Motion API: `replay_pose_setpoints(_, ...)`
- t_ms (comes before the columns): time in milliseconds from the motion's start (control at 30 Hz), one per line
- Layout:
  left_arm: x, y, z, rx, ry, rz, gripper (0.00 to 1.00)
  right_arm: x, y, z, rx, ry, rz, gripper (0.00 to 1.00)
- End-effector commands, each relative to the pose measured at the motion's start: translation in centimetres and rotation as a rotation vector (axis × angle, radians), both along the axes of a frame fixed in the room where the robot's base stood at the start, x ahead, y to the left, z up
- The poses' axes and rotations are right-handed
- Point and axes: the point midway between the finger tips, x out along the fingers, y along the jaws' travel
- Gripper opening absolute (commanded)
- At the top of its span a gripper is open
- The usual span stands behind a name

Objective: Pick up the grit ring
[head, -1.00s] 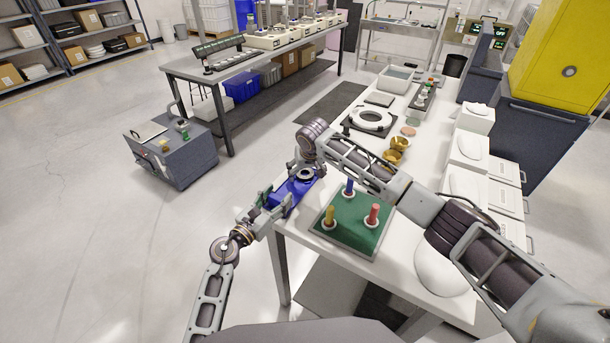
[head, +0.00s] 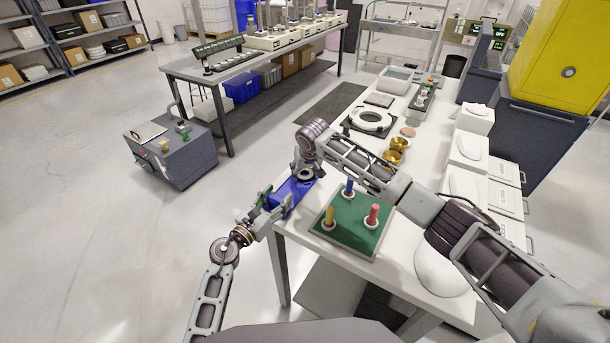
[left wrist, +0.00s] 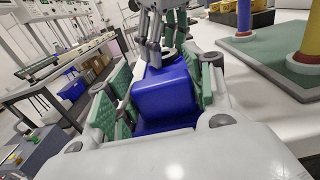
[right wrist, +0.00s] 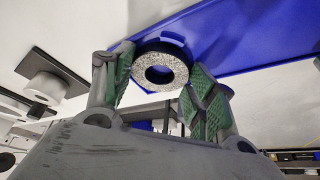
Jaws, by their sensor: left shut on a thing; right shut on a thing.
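The grit ring (right wrist: 160,75) shows in the right wrist view as a dark ring with a speckled grey face and an open centre. My right gripper (right wrist: 161,70) is shut on it, with green pads on either side. In the head view the ring (head: 306,175) is at the far end of a blue block (head: 291,191), beneath my right gripper. Whether it rests on the block or is clear of it, I cannot tell. My left gripper (left wrist: 164,88) is shut on the blue block (left wrist: 164,95), beside the table's near left corner.
A green board with red, yellow and blue posts (head: 350,235) lies close by on the white table (head: 427,160). Brass cups (head: 396,150) and a white ring fixture (head: 370,120) stand farther back. A grey cart (head: 175,155) stands on the floor to the left.

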Motion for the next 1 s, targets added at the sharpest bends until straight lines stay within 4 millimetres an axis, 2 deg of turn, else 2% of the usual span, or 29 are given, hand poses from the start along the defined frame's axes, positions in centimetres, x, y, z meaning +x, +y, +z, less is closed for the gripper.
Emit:
replay_pose_setpoints(167,0.0,-0.1,0.1,-0.002,-0.002,-0.003,0.27,0.0,-0.2,-0.3,-0.004,0.003,-0.002,0.23)
replay_pose_setpoints(367,0.0,-0.1,0.2,-0.002,-0.002,-0.003,0.27,0.0,-0.1,0.8,-0.002,0.002,-0.002,0.23)
replay_pose_setpoints(800,0.0,-0.1,0.1,-0.001,-0.002,-0.001,0.27,0.0,-0.1,7.0,-0.001,0.0,-0.001,0.23)
replay_pose_setpoints(1000,0.0,0.0,0.1,-0.001,-0.001,-0.001,0.27,0.0,0.0,9.2,0.0,-0.001,0.0,0.23)
